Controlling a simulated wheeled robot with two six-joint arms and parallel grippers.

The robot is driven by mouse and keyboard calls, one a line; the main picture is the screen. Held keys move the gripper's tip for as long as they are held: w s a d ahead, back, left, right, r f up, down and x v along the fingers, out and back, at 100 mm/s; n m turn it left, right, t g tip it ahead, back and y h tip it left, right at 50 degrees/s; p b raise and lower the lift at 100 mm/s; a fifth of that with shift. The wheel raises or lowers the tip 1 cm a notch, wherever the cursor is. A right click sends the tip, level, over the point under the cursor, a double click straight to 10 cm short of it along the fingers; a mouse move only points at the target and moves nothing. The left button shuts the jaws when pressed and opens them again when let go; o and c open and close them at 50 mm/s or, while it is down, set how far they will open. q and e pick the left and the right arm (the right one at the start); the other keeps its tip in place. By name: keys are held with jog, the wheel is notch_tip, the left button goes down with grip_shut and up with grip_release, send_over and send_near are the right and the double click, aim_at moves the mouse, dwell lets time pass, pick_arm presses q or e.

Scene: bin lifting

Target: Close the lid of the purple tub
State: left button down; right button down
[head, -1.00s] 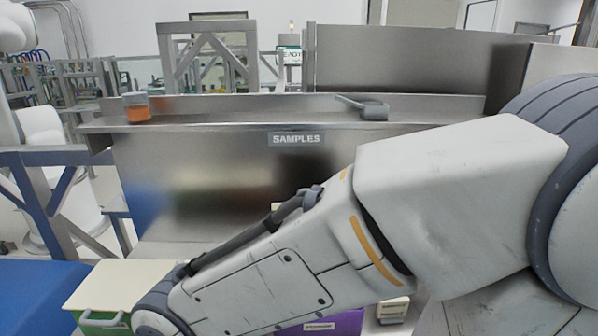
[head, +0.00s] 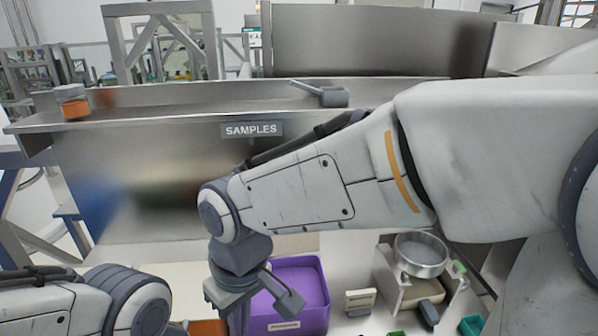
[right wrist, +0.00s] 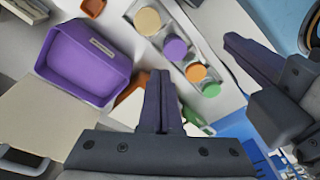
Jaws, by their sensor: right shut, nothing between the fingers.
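The purple tub (head: 301,288) stands at the lower middle of the head view, its hollow purple inside showing. It also shows at upper left in the right wrist view (right wrist: 85,68). A cream panel (right wrist: 45,118) with a grey handle adjoins the tub's back side and looks like its lid, swung back. My right gripper (right wrist: 158,95) is shut and empty, beside the tub. In the head view its wrist hangs in front of the tub's left side. Another dark gripper (right wrist: 240,50), apparently my left one, shows at right in the right wrist view; its opening is unclear.
A row of round coloured lids (right wrist: 175,48) lies near my right gripper. A metal bowl-topped device (head: 420,255) stands right of the tub. The steel SAMPLES shelf (head: 180,150) spans the back, with an orange-based jar (head: 73,103) and a grey scoop (head: 330,95).

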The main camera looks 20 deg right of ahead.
jog(key=w+r+m+t, duration=0.1)
jog(key=w+r, duration=0.2)
jog(key=w, duration=0.3)
jog(key=w+r+m, duration=0.1)
jog(key=w+r, duration=0.2)
jog(key=w, duration=0.4)
jog(key=w+d+r+m+t+h+p, duration=0.1)
jog(key=w+d+r+m, duration=0.25)
jog(key=w+d, duration=0.6)
jog(key=w+d+r+m+t+h+p, duration=0.15)
jog(key=w+d+r+m, duration=0.35)
jog(key=w, duration=0.8)
notch_tip(320, 180, down, 10)
jog(key=d+n+p, duration=0.1)
jog(key=n+p, duration=0.1)
jog(key=shift+d+p, duration=0.3)
jog(key=shift+p, duration=0.1)
jog(key=shift+w+f+n+y, duration=0.1)
jog(key=shift+n+y, duration=0.15)
